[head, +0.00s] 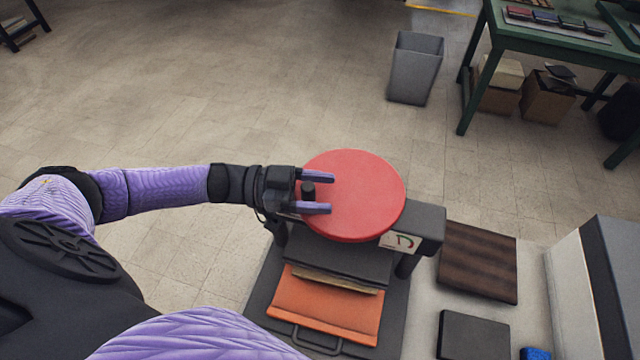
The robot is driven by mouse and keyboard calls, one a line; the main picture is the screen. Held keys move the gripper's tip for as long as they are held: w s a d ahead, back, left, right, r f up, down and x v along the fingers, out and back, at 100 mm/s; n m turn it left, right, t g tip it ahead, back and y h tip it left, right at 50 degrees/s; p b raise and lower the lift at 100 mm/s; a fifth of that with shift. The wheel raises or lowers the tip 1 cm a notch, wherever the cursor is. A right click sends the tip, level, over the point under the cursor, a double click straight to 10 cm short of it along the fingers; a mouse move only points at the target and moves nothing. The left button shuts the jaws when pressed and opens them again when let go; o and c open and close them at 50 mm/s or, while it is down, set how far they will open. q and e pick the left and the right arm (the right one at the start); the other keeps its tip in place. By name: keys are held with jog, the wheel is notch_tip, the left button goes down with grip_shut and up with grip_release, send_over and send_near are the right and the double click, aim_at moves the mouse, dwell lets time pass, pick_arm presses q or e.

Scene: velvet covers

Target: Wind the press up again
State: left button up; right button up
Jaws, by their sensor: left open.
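The press (430,222) has a dark frame with a large red round wheel (362,190) lying flat on top. A small dark knob (308,191) stands at the wheel's left edge. My left gripper (324,192) comes in from the left. Its two purple fingers are open, one on each side of the knob; I cannot tell whether they touch it. Below the wheel is a dark plate (345,262), with an orange cover (325,308) and a tan edge under its front. A label (400,242) with a curved arrow is on the frame. My right gripper is not in view.
A striped brown board (478,262) and a dark block (473,336) lie right of the press. A grey bin (415,68) and green table (545,45) stand behind.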

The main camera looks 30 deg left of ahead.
pick_arm(q)
jog(key=shift+w, duration=0.1)
jog(key=shift+c, duration=0.4)
jog(key=shift+d, duration=0.1)
grip_shut()
dwell(0.9)
